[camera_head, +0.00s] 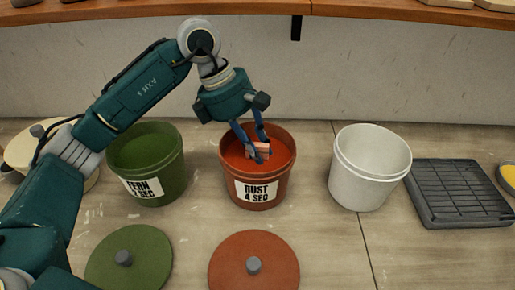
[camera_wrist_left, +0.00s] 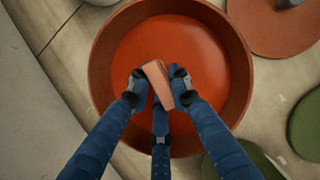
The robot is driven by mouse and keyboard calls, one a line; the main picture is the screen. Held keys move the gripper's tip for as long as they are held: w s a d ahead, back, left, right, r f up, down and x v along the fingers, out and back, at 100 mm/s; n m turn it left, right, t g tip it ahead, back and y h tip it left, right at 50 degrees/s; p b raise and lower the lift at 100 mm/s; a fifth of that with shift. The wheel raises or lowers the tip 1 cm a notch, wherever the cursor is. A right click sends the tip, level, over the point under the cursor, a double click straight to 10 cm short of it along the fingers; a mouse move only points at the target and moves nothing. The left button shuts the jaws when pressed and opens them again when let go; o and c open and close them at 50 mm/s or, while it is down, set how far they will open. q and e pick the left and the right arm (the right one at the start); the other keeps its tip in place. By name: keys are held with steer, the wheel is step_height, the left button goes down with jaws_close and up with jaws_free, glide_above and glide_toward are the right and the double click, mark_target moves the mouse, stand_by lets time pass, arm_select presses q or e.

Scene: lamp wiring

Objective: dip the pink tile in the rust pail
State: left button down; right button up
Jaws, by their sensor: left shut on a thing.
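The rust pail (camera_head: 264,192) stands open in the middle of the table, labelled "RUST 4 SEC", with orange-red liquid in it. It also fills the middle of the left wrist view (camera_wrist_left: 100,60). My left gripper (camera_head: 258,150) reaches down into the mouth of the pail and is shut on the pink tile (camera_head: 260,146). In the left wrist view the tile (camera_wrist_left: 157,82) sits tilted between the blue fingers, over the liquid. I cannot tell whether its lower edge touches the liquid. My right gripper is in neither view.
The green pail (camera_head: 165,165), labelled "FERN", stands left, a white pail (camera_head: 365,180) right, then a dark ribbed tray (camera_head: 455,190). A green lid (camera_head: 135,268) and a rust lid (camera_head: 270,275) lie in front. A wooden shelf (camera_head: 370,15) runs along the back wall.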

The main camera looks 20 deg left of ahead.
arm_select(q)
steer(key=shift+r+p, duration=1.85)
steer(key=shift+r, duration=1.25)
steer(key=shift+r+p, duration=1.65)
steer(key=shift+r, duration=0.9)
